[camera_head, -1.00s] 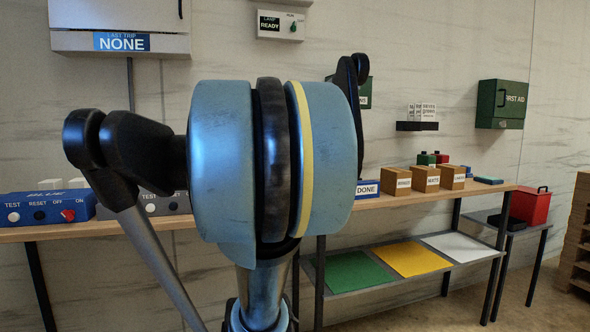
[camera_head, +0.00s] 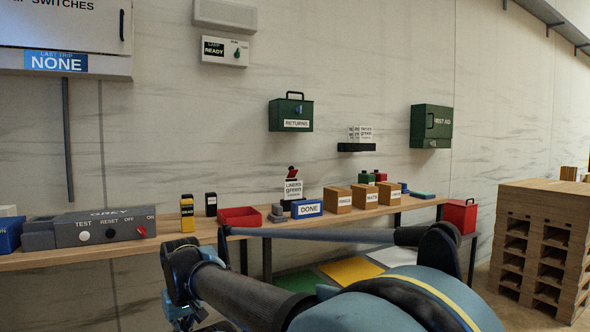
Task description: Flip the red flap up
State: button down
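A small red piece (camera_head: 292,172) with a dark part beside it shows above a white card reading "LINERS green" (camera_head: 293,188) on the bench, right of the middle. It looks tilted. It is too small to tell whether it is a hinged flap, and its lower part is hidden by the card. My arm's links cross the lower part of the view in front of the bench. I cannot make out my gripper's fingers in this view.
The wooden bench (camera_head: 170,242) holds a grey switch box (camera_head: 75,228), a red tray (camera_head: 240,217), a blue DONE box (camera_head: 307,208) and several cardboard boxes. A green RETURNS box (camera_head: 291,113) hangs above. A pallet stack (camera_head: 541,245) stands at the right.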

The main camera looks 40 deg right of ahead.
aim_at(293, 172)
jog(key=u, duration=1.4)
jog(key=k, duration=1.25)
jog(key=z, duration=1.25)
jog(key=i, duration=1)
